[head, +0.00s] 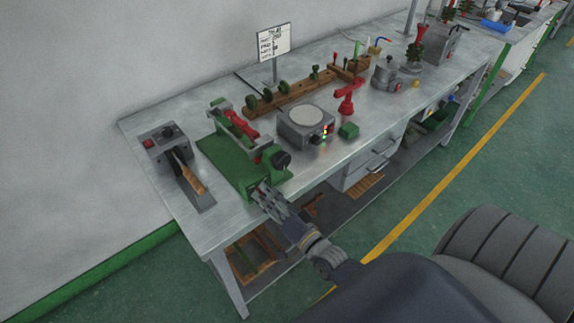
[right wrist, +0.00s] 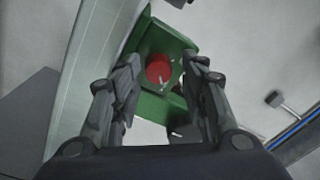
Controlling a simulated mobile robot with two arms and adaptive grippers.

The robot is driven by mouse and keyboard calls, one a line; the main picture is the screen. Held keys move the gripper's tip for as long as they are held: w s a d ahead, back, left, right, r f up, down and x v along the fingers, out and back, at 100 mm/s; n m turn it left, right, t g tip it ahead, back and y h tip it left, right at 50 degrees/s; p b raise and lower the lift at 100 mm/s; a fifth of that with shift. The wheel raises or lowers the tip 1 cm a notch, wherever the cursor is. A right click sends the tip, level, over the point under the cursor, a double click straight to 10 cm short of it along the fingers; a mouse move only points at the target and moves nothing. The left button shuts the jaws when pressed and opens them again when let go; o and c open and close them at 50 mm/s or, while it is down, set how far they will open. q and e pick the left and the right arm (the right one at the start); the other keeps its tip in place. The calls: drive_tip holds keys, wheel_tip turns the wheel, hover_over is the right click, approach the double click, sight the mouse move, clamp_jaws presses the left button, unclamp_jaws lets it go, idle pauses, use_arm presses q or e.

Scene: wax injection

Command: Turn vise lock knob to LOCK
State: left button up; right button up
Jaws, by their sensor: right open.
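My right gripper (head: 262,190) is at the vise's front face. In the wrist view its open fingers (right wrist: 160,68) stand on either side of the red knob, with gaps visible. My left gripper is out of view.
A grey box with a wooden-handled tool (head: 188,177) is left of the vise. A grey hotplate-like unit (head: 305,127), a small green block (head: 349,130) and a red clamp-like tool (head: 350,95) are to its right. A wooden rack (head: 290,97) lies behind.

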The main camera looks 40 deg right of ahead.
drive_tip(key=n, duration=0.4)
drive_tip(key=shift+d, duration=0.1)
drive_tip(key=n, duration=0.5)
drive_tip(key=shift+y, duration=0.3)
drive_tip(key=n, duration=0.4)
drive_tip(key=shift+n+g, duration=0.3)
drive_tip(key=shift+n, duration=0.1)
drive_tip(key=n, duration=0.4)
drive_tip(key=shift+n+b, duration=0.3)
drive_tip(key=s+d+b, duration=0.1)
drive_tip(key=s+b, duration=0.1)
drive_tip(key=s, duration=0.9)
drive_tip(key=s+f+m+g, duration=0.1)
drive_tip(key=s+f+g, duration=0.2)
drive_tip(key=f, duration=1.1)
drive_tip(key=s+f+m+g+h+b, duration=0.1)
drive_tip(key=s+f+m+g, duration=0.1)
drive_tip(key=f, duration=1.2)
drive_tip(key=shift+s+d+f+g+h+b, duration=0.15)
drive_tip(key=shift+s+f+g+h+b, duration=0.15)
drive_tip(key=shift+s+g, duration=0.7)
drive_tip(key=shift+w, duration=0.1)
